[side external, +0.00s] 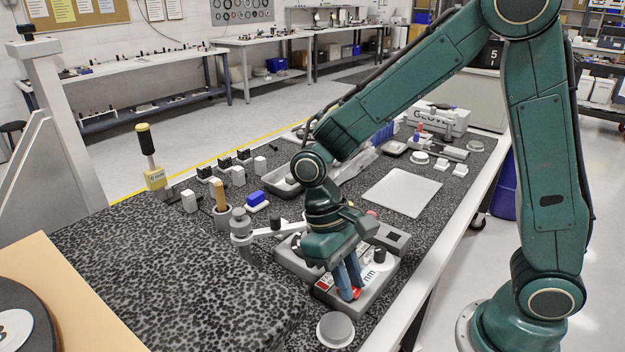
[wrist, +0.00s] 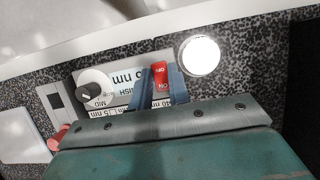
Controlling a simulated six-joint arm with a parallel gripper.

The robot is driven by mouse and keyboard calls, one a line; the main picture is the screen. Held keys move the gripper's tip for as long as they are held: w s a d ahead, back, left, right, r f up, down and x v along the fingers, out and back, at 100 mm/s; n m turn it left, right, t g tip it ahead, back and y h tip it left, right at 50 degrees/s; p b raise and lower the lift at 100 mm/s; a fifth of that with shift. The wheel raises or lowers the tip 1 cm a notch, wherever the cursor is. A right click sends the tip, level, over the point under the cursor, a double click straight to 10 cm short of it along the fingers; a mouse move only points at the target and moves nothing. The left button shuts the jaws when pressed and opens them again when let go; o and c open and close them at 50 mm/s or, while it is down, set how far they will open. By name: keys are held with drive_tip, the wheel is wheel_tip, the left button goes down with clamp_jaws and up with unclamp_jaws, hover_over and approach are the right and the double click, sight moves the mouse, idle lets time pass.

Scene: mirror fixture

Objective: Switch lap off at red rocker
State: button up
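The red rocker (wrist: 161,74) sits on the labelled panel of a grey machine housing (side external: 376,290). White lettering on it appears upside down in the wrist view; its switched state is unclear. In the side view, a little red (side external: 347,296) shows at my fingertips. My gripper (side external: 350,284) points down over the panel, with its two blue fingers apart. In the wrist view my gripper (wrist: 163,87) has one finger on each side of the rocker. Whether either finger touches it cannot be told. A black dial (wrist: 90,93) is on the same panel.
A round silver cup (side external: 335,329) stands close in front of the housing. A grey arm fixture (side external: 243,225) stands left of it. A white sheet (side external: 402,192) lies behind it.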

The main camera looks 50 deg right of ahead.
clamp_jaws()
drive_tip(key=shift+s, duration=0.1)
drive_tip(key=shift+s+t, duration=0.25)
drive_tip(key=shift+t, duration=0.9)
drive_tip(key=shift+s+t, duration=0.25)
drive_tip(key=shift+t, duration=0.9)
drive_tip(key=o, duration=0.6)
unclamp_jaws()
wheel_tip(320, 180, up, 14)
